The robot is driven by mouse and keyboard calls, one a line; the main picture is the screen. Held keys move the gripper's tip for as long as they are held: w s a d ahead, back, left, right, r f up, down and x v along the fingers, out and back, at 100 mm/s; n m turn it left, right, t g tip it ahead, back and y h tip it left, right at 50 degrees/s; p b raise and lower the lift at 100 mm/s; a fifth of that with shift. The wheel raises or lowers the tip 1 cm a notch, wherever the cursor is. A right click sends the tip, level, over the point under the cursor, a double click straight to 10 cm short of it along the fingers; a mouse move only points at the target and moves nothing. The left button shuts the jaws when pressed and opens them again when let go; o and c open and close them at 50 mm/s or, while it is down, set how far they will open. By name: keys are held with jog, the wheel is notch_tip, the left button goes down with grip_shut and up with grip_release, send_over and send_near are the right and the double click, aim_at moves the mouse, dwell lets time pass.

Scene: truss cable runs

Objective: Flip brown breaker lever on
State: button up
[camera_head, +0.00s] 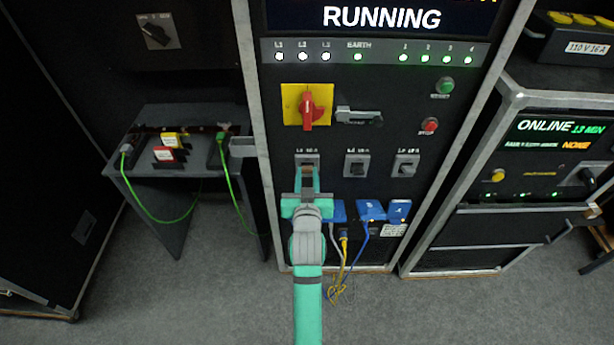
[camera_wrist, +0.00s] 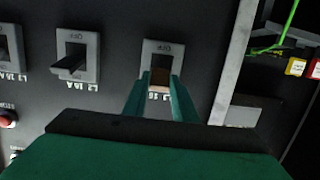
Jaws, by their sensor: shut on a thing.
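The brown breaker lever (camera_wrist: 160,77) sits in a grey breaker frame at the left end of a row of breakers on the black panel. In the wrist view it shows between the two green fingers of my gripper (camera_wrist: 158,90), which are shut on it. In the head view my gripper (camera_head: 307,180) reaches up to the left breaker (camera_head: 306,158) and covers most of its lever. Whether the lever stands up or down is hard to tell.
Two breakers with dark levers stand to the right, the middle one (camera_head: 356,165) and the right one (camera_head: 405,166). Above are a red rotary switch (camera_head: 310,108) and a grey handle (camera_head: 358,115). Blue plugs (camera_head: 371,211) with cables sit below. A grey shelf (camera_head: 180,187) stands left.

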jog(key=o, duration=1)
jog(key=shift+o, duration=0.2)
jog(key=s+r, duration=0.2)
jog(key=s, duration=0.8)
jog(key=shift+s, duration=0.35)
jog(key=shift+f, duration=0.1)
jog(key=s+f, duration=0.7)
jog(key=s, duration=0.1)
jog(key=s+f, duration=0.2)
jog(key=s, duration=2.7)
jog(key=shift+f, duration=0.25)
